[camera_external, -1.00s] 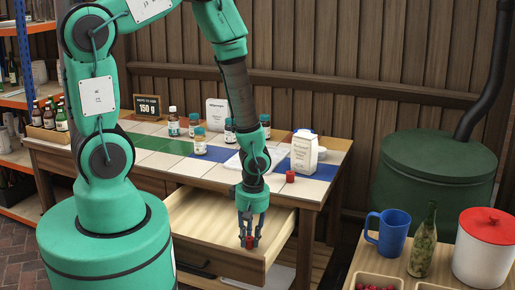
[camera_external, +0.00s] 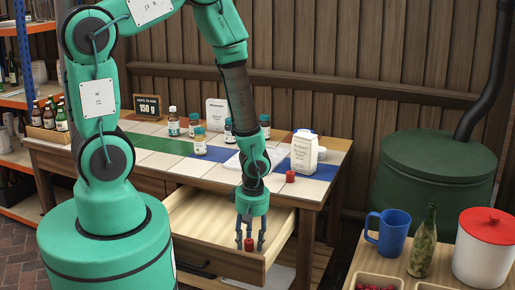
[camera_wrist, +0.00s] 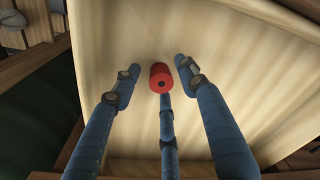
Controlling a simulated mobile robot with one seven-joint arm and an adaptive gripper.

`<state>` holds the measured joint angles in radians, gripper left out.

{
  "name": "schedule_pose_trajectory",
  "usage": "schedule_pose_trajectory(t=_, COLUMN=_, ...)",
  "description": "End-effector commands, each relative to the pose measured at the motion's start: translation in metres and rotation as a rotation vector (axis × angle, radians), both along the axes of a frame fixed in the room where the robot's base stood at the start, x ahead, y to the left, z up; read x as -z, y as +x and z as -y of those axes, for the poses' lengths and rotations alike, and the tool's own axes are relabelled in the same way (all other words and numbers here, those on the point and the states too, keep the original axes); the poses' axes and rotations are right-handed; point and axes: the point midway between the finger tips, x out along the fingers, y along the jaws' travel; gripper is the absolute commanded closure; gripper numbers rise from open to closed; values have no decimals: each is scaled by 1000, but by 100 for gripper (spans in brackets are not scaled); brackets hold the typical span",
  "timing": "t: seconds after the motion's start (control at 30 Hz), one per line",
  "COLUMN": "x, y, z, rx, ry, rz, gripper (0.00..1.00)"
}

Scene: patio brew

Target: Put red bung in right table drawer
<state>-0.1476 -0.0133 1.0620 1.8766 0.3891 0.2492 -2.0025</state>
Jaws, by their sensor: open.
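The red bung (camera_external: 249,244) is small and cylindrical. It is over or in the pulled-out wooden table drawer (camera_external: 200,220), near the drawer's front. My gripper (camera_external: 250,236) points down into the drawer, its fingers spread around the bung. In the wrist view the bung (camera_wrist: 161,78) shows between the fingertips (camera_wrist: 156,68), with gaps to the two side fingers and the third finger just below it in the picture. Pale wood of the drawer (camera_wrist: 240,60) lies behind it. I cannot tell whether the bung rests on the drawer floor.
Another small red object (camera_external: 290,177) is on the tiled table (camera_external: 318,187), beside a white carton (camera_external: 304,152). Several bottles and jars stand behind the drawer. A blue mug (camera_external: 392,232), a green bottle (camera_external: 423,245) and a red-lidded pot (camera_external: 483,255) are at the right.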

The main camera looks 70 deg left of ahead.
Motion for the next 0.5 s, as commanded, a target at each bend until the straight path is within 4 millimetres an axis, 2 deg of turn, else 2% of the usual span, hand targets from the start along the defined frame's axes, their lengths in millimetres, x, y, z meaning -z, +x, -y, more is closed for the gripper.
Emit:
schedule_pose_trajectory(t=0.23, x=-8, y=1, z=0, rx=0, ry=0, rz=2, gripper=57)
schedule_pose_trajectory(t=0.5, x=-46, y=2, z=4, rx=-1, ry=0, rz=2, gripper=57)
